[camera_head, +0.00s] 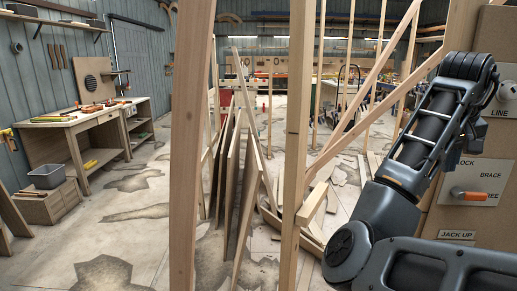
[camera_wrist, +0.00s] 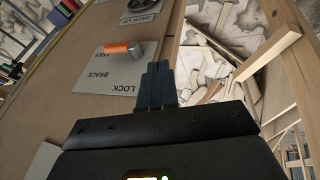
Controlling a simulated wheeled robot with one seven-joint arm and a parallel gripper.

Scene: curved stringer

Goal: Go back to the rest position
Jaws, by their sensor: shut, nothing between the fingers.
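My gripper (camera_wrist: 157,82) shows in the wrist view with its two fingers together and nothing between them. It is in front of a brown panel and apart from the orange-handled lever. In the head view my dark arm rises along the right side, bent at an elbow; the gripper itself cannot be made out there. The lever with the orange handle (camera_head: 470,194) sits on a pale plate (camera_head: 478,172) marked LOCK, BRACE and a partly hidden word. In the wrist view the same handle (camera_wrist: 122,48) lies left of the fingers, and its plate reads FREE, BRACE, LOCK.
The brown panel (camera_head: 497,45) stands close to my arm, with a JACK UP label (camera_head: 457,235). Upright timbers (camera_head: 190,150) stand in front, with leaning boards (camera_head: 230,170) behind. A workbench (camera_head: 75,135) and a grey bin (camera_head: 46,176) are at the left.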

